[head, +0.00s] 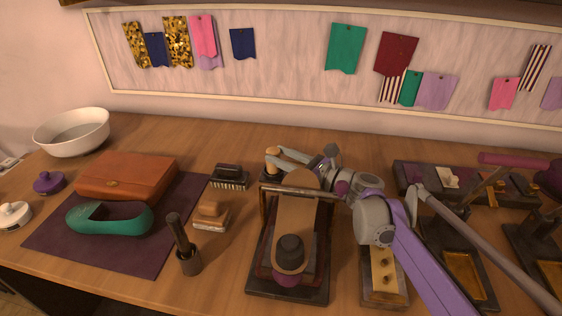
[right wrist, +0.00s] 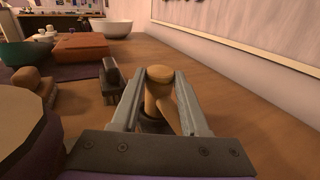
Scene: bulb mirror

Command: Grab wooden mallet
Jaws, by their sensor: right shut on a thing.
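The wooden mallet (right wrist: 160,75) is a light wood piece with a rounded top. In the right wrist view it stands between my right gripper's fingers (right wrist: 158,90), and a second wooden part slants down beside it. In the head view its top (head: 272,152) shows just behind the clamp press, with a dark base around its foot. My right gripper (head: 283,158) reaches in from the right and is shut on the mallet. The mallet's lower part is largely hidden. My left gripper is in neither view.
A press (head: 262,270) with a wooden strap stands just in front of the mallet. A dark brush (head: 229,174) and a wooden block brush (head: 211,214) are to its left. A dark tool in a cup (head: 188,262) stands nearer. Trays (head: 408,173) fill the right.

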